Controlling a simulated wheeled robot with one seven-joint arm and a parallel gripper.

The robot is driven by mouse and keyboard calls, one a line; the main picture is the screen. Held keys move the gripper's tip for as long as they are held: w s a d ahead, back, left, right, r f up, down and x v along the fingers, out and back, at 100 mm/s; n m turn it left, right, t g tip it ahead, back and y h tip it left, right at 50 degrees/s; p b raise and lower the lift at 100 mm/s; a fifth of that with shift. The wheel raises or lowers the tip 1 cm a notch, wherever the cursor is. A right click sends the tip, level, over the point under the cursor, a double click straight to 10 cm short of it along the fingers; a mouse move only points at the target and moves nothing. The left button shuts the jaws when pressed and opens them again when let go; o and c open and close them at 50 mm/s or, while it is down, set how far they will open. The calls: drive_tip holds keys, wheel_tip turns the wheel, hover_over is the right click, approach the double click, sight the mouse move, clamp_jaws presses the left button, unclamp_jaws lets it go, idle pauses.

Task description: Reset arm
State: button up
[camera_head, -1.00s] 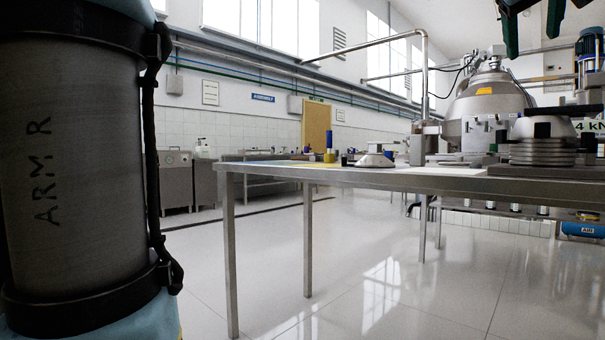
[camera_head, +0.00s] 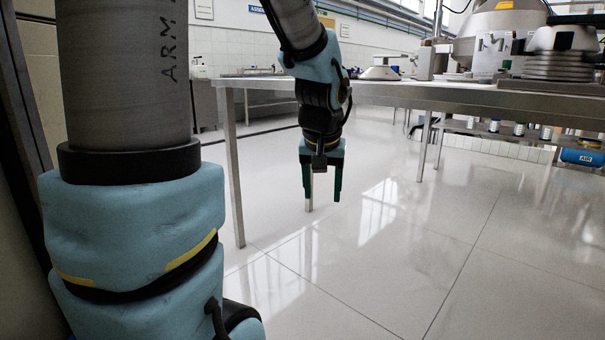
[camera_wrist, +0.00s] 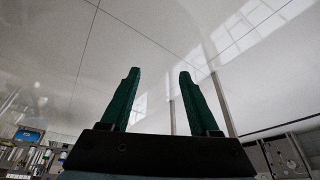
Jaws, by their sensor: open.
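My gripper (camera_head: 322,196) hangs pointing down in the head view, in front of the steel table's near edge and below the level of its top. Its two green fingers are apart, with nothing between them. In the wrist view my gripper (camera_wrist: 158,80) also shows its two green fingers spread and empty, with the pale floor beyond them. My arm's upper links fill the left of the head view.
A steel table (camera_head: 400,95) stands close behind my gripper, one leg (camera_head: 231,165) to its left. A stack of metal discs (camera_head: 558,66) and a conical metal part (camera_head: 380,70) are on it. A blue air tank (camera_head: 581,157) is at right. The floor (camera_head: 400,260) in front is clear.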

drive_tip(key=s+a+f+n+g, duration=0.1)
drive_tip(key=s+a+f+g, duration=0.2)
drive_tip(key=s+a+f, duration=0.7)
wheel_tip(320, 180, up, 39)
drive_tip(key=w+p, duration=0.2)
drive_tip(key=p, duration=3.6)
drive_tip(key=shift+a+f, duration=0.2)
drive_tip(key=shift+a, duration=0.2)
